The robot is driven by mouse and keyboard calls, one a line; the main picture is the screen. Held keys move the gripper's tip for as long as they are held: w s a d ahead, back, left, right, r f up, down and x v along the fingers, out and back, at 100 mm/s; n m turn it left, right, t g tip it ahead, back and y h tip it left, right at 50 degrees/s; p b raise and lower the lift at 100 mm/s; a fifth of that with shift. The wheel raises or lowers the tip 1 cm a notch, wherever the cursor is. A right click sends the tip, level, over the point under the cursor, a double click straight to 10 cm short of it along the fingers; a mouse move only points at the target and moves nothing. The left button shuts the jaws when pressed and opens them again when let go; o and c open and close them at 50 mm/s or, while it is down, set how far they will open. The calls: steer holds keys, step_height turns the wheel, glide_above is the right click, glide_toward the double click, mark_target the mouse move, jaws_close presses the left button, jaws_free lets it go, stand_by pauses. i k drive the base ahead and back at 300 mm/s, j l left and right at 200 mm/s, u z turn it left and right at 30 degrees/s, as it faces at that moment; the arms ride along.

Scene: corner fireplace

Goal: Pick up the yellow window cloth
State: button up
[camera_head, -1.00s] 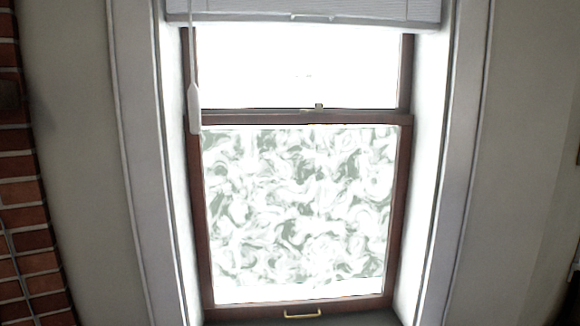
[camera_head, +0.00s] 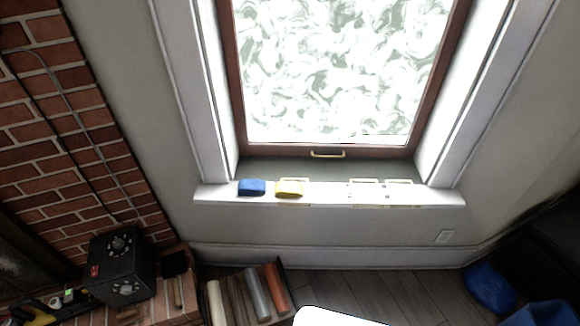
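A yellow cloth (camera_head: 289,188) lies folded on the white window sill (camera_head: 330,194), left of the sill's middle. A blue folded cloth (camera_head: 252,187) lies just to its left, a small gap apart. My gripper is not in view. A white rounded shape at the bottom edge looks like part of my own body.
The window (camera_head: 340,75) stands behind the sill. Below left are a black box with dials (camera_head: 120,266) by the brick wall (camera_head: 60,130) and a crate of rolls (camera_head: 248,296). Blue items (camera_head: 490,288) lie at lower right. Some wooden floor (camera_head: 400,290) is clear.

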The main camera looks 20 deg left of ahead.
mark_target(284, 190)
steer(key=i+j+u, duration=0.1)
steer(key=u, duration=1.4)
steer(key=i+l+u, duration=0.2)
steer(key=i, duration=0.25)
steer(key=j, duration=0.1)
